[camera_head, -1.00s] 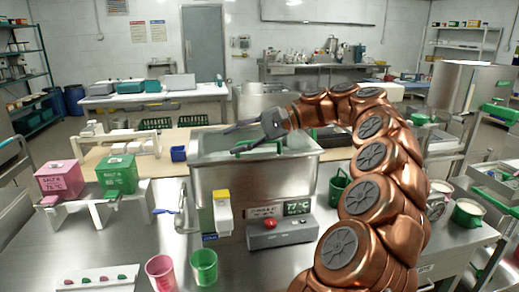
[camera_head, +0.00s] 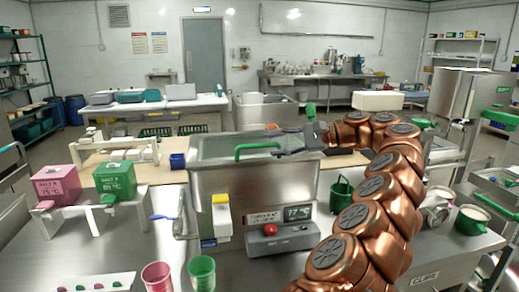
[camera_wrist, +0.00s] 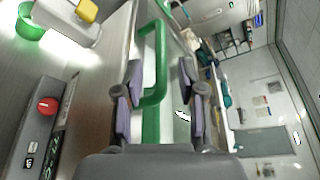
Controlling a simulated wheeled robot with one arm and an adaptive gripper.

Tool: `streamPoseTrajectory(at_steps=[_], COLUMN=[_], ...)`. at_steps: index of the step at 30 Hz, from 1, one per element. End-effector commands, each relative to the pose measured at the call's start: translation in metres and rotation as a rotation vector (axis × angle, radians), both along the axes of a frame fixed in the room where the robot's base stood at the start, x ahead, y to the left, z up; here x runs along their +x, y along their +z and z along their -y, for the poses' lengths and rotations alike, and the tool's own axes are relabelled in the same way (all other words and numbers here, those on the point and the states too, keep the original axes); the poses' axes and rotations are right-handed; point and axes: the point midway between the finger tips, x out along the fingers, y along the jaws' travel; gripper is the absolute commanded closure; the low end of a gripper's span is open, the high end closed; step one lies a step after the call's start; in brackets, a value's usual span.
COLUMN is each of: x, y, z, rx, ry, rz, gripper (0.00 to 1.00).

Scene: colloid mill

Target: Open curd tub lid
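The curd tub (camera_head: 250,196) is a steel box on the counter, its lid closed as far as I can tell. A green U-shaped handle (camera_head: 257,147) stands on the lid (camera_head: 212,149); it also shows in the wrist view (camera_wrist: 155,70). My gripper (camera_head: 285,141) is at the right end of the handle, pointing left, low over the lid. In the wrist view my gripper (camera_wrist: 161,85) is open, with one finger on each side of the handle. There are visible gaps between the fingers and the bar. I cannot tell the depth of the handle between them.
A grey control box (camera_head: 282,241) with a red button and a display reading 77 °C stand before the tub. A yellow-topped white device (camera_head: 222,218) is on its front. Pink and green boxes (camera_head: 115,180) stand left. Pink and green cups (camera_head: 201,272) are at the front.

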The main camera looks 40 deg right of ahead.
Motion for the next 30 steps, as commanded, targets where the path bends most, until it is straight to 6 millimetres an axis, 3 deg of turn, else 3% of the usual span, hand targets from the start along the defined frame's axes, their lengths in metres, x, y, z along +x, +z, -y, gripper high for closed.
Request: streamPoseTrajectory(at_steps=[18,30], x=[0.032,0.035], y=[-0.011,-0.011], z=[-0.038,-0.041], rx=[0.000,0.000], ry=[0.002,0.000], rz=[0.000,0.000], gripper=[0.61,0.61])
